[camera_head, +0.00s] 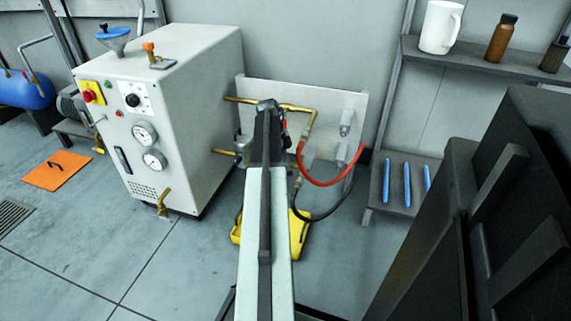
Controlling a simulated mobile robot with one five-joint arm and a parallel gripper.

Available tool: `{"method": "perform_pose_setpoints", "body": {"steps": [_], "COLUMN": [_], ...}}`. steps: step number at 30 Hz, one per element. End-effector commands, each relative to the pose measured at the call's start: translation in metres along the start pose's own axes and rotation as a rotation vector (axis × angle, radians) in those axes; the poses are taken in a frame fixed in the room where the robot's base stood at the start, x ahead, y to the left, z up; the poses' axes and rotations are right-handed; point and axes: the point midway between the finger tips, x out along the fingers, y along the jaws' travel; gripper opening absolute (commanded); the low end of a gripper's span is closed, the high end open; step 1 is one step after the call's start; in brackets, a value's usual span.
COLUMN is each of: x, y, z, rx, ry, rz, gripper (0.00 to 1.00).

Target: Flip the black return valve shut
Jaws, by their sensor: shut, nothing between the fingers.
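The black return valve cannot be made out; my arm covers the middle of the pipe panel. A lower brass pipe (224,151) leaves the white machine (180,110) and runs behind my arm. A black hose (322,215) hangs to the right of my arm. An upper brass pipe (243,100) leads to a red hose (318,182), and a small red part shows just right of my arm. My arm reaches up from the bottom centre to the panel. My gripper's fingers are hidden behind it, so their contact with anything cannot be seen.
A yellow tray-like object (299,235) lies on the floor below the panel (350,101). The machine stands left, with gauges, knobs and a blue funnel (115,40). Shelves (470,62) with a white jug (440,27) and bottles stand right. An orange mat (57,170) lies far left.

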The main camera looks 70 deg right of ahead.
Motion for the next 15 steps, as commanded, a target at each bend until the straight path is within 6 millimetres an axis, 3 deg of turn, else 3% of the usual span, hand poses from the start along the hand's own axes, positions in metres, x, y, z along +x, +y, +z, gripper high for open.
{"method": "perform_pose_setpoints", "body": {"steps": [15], "x": [0.029], "y": [0.001], "z": [-0.005], "rx": [0.001], "ry": [-0.248], "rz": [0.000], "gripper": [0.00]}}
